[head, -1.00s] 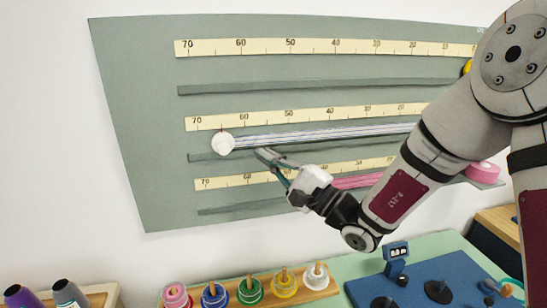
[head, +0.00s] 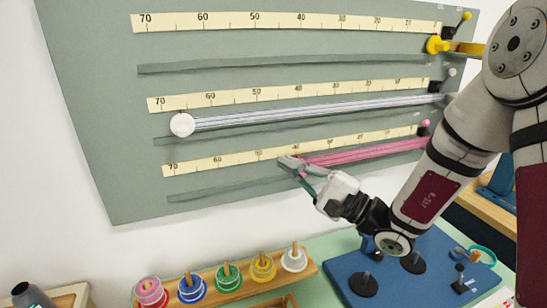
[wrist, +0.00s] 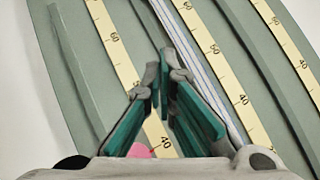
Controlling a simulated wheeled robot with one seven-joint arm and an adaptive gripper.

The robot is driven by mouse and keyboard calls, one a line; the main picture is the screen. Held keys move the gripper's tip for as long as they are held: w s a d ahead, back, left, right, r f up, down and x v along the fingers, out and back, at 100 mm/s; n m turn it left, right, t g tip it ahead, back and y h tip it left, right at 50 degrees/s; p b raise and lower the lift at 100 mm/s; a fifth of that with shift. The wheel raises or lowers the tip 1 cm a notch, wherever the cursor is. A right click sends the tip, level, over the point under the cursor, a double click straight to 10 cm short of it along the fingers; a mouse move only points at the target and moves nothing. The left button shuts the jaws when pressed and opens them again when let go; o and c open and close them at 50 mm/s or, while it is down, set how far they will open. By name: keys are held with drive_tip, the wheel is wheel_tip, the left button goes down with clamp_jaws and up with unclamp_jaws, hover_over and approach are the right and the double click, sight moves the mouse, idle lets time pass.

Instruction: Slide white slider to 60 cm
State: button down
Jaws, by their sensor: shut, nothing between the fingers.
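The white slider (head: 182,125) is a round white disc on the middle track of the grey-green board (head: 90,120). It stands between 60 and 70 on the middle scale (head: 300,92), at roughly 65. White and blue strands (head: 320,111) run from it to the right. My gripper (head: 285,161) is shut and empty, in front of the board by the lower scale, below and to the right of the white slider, apart from it. In the wrist view the closed fingertips (wrist: 160,70) lie between the lower scale (wrist: 113,40) and the strands. The white slider is out of that view.
Pink strands (head: 360,153) run along the lower track; their left end is partly behind my gripper. A yellow slider (head: 437,45) is at the right end of the top track. Below, coloured rings sit on a wooden peg rack (head: 208,292), beside a blue board (head: 340,278).

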sight(183, 132)
drive_tip(key=c, duration=1.6)
unclamp_jaws()
drive_tip(key=shift+s+d+f, duration=0.1)
drive_tip(key=shift+s+d, duration=0.1)
drive_tip(key=shift+d, duration=0.15)
drive_tip(key=shift+o, duration=0.8)
drive_tip(key=shift+s+a+f, duration=0.1)
drive_tip(key=shift+a, duration=0.05)
drive_tip(key=s+a+f+m+g+h, duration=0.3)
drive_tip(key=s+a+f+g+h, duration=0.2)
drive_tip(key=s+a+f+g, duration=0.45)
drive_tip(key=s+f+m+t+h+p, duration=0.1)
drive_tip(key=s+f+m+t+h, duration=0.1)
drive_tip(key=s+f+m+h, duration=0.55)
drive_tip(key=w+a+r+m+t+h+p, duration=0.1)
drive_tip(key=w+a+r+m+t+h, duration=0.2)
drive_tip(key=w+r+t, duration=0.55)
drive_tip(key=s+a+r+m+t+y, duration=0.1)
drive_tip(key=s+a+r+m+t, duration=0.15)
drive_tip(key=r, duration=0.55)
drive_tip(key=s+a+r+m+t+y, duration=0.15)
drive_tip(key=r+t, duration=0.25)
drive_tip(key=r, duration=0.5)
drive_tip(key=shift+n+g, duration=0.25)
drive_tip(key=p+x, duration=0.1)
drive_tip(key=x, duration=0.5)
drive_tip(key=p+x, duration=0.1)
drive_tip(key=x, duration=0.5)
drive_tip(key=shift+w+a+f, duration=0.25)
drive_tip(key=shift+w, duration=0.1)
